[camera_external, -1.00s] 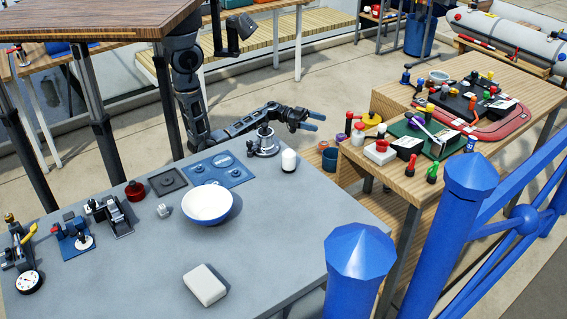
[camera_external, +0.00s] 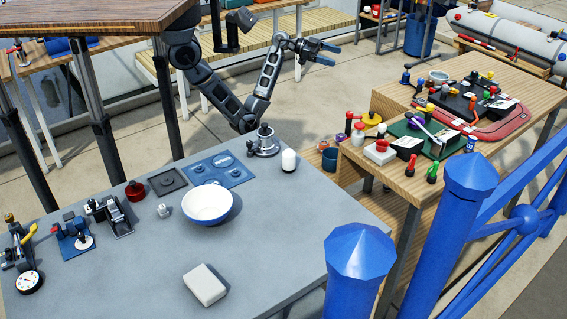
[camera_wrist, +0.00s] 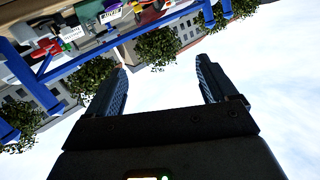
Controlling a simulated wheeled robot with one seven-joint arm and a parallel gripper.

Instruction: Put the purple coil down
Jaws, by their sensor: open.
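My gripper (camera_external: 335,56) is raised above the floor, behind the grey table and clear of its surface. Its two blue fingers are apart with nothing between them. In the wrist view the open fingers (camera_wrist: 163,68) stand against sky and trees, also with nothing between them.
The grey table (camera_external: 270,235) holds a white bowl (camera_external: 208,204), a white block (camera_external: 205,285), a metal winch (camera_external: 263,142) and a white cylinder (camera_external: 289,161). A wooden bench (camera_external: 375,170) with many small items stands right. Blue railings (camera_external: 470,215) stand in front.

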